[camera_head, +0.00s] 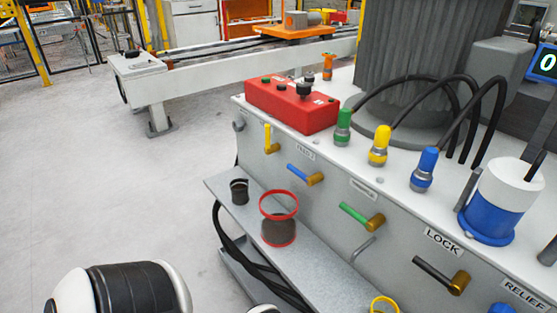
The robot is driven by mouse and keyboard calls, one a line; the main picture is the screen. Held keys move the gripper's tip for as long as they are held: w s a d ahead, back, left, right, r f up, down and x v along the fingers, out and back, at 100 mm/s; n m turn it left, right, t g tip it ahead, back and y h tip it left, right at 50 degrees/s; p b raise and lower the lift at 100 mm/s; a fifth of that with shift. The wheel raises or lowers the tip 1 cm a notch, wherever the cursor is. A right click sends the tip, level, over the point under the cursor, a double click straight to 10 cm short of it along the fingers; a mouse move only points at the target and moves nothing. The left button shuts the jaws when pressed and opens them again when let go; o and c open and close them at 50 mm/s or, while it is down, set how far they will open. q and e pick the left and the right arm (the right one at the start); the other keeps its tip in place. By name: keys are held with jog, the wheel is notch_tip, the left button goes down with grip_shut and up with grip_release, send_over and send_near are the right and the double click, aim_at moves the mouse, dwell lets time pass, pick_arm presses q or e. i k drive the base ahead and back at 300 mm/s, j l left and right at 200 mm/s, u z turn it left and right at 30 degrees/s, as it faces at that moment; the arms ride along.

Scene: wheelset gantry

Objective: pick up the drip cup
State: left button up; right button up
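A small dark cup (239,192) stands upright at the left end of a grey shelf (308,257) on the front of the machine. To its right, on the same shelf, stands a larger container (279,230) with a red rim and a dark lower part. The frame does not show clearly which of the two is the drip cup. Part of a yellow-rimmed container (384,304) shows at the bottom edge. Neither of my grippers is in view; only a white and black part of my own arm shows at the bottom left.
Blue (305,174), green (361,216) and yellow (269,139) levers stick out of the panel above the shelf. A red control box (291,106) sits on the machine top. Black hoses (262,262) hang below the shelf. The floor at left is clear.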

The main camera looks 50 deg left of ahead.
aim_at(238, 187)
jog(key=u, duration=1.9)
jog(key=i+j+z, duration=0.2)
jog(key=i+z, duration=0.15)
jog(key=i+j+z, duration=0.35)
jog(key=l, duration=0.1)
